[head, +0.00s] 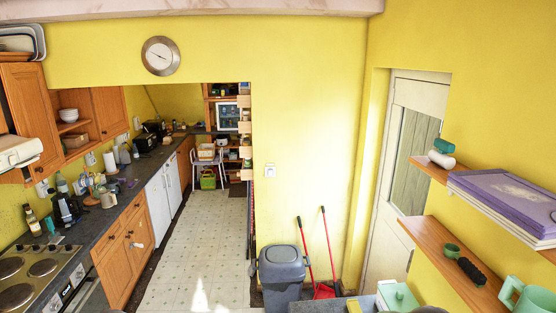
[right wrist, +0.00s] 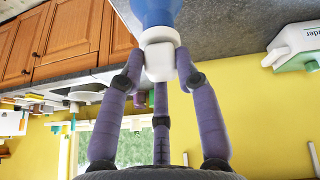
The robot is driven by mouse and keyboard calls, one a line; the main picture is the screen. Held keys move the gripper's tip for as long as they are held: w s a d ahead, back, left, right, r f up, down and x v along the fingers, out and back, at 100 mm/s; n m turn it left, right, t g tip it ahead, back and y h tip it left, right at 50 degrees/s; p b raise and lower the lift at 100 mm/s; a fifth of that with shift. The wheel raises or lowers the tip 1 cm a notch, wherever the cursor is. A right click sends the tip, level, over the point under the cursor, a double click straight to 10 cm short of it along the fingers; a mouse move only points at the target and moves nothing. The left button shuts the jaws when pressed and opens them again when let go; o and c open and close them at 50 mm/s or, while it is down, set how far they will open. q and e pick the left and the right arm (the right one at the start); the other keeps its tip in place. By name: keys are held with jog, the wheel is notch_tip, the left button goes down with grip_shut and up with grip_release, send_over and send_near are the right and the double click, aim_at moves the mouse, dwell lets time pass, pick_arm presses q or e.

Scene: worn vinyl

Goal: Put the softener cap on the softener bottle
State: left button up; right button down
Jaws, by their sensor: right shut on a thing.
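In the right wrist view, the three purple fingers of my right gripper (right wrist: 158,72) are closed around a small white block-like piece, which looks like the softener cap (right wrist: 160,62). Directly beyond it is a blue body with a white collar, which looks like the softener bottle (right wrist: 152,12); only part of it shows, cut off by the top edge. The white piece overlaps the collar in the picture. I cannot tell whether they touch or whether the cap is seated. My left gripper is in neither view. I cannot pick out the bottle or cap in the head view.
The right wrist view shows a dark grey surface (right wrist: 225,30), a white and green container (right wrist: 293,47) to the right, and wooden cabinets (right wrist: 65,40). In the head view, a grey bin (head: 282,268) stands by the yellow wall; wooden shelves (head: 450,262) are at right. The floor (head: 205,245) is mostly clear.

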jog(key=shift+f, duration=0.2)
jog(key=c, duration=0.8)
grip_release()
jog(key=shift+r, duration=0.15)
jog(key=v, duration=0.7)
jog(key=shift+a+r, duration=0.25)
jog(key=shift+r, duration=0.05)
dwell(1.0)
dwell(0.4)
